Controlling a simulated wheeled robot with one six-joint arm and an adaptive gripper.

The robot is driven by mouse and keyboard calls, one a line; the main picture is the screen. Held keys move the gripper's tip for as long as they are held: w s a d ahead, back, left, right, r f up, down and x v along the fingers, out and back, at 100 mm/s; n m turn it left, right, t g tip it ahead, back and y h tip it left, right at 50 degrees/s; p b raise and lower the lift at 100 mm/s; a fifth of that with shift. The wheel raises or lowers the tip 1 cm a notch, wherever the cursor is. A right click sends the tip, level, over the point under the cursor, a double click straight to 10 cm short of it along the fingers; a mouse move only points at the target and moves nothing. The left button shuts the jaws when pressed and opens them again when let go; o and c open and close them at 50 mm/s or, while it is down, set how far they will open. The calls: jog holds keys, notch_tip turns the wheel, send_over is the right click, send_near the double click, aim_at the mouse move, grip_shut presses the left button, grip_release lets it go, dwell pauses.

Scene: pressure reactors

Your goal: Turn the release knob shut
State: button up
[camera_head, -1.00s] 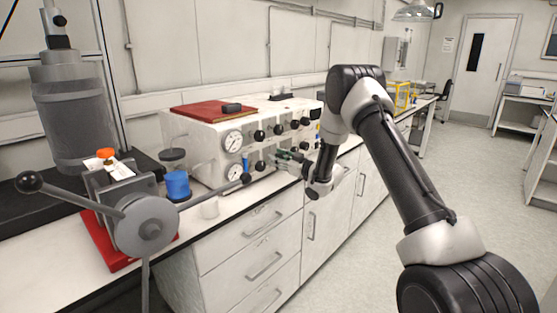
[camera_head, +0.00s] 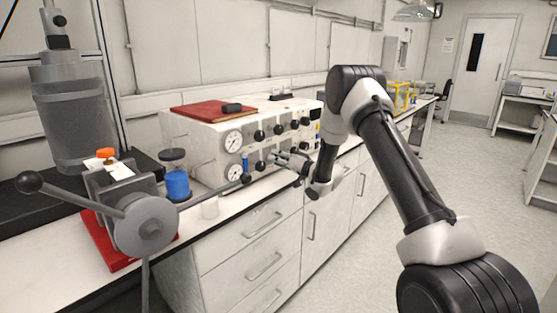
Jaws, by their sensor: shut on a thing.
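The white reactor control box (camera_head: 205,158) stands on the bench, with two dials and rows of black knobs on its front. My gripper (camera_head: 274,157) is at the lower row of this front panel, its fingers pointing left into it. It is shut on a knob there, which I take to be the release knob; the fingers mostly hide it, so its angle cannot be read. Another black knob (camera_head: 261,165) shows just left of the fingertips. Several upper knobs, such as this one (camera_head: 259,135), are clear of my gripper.
A blue-handled valve (camera_head: 245,163) and a black ball end (camera_head: 246,179) sit close left of my gripper. A red book (camera_head: 205,111) lies on the box. The floor at right is free.

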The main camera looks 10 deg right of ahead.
jog(key=m, duration=0.4)
jog(key=shift+d+m, duration=0.1)
jog(key=shift+m, duration=1.7)
jog(key=o, duration=1)
jog(key=shift+s, duration=0.1)
jog(key=v, duration=1.1)
jog(key=shift+s+d, duration=0.25)
jog(key=shift+s, duration=0.05)
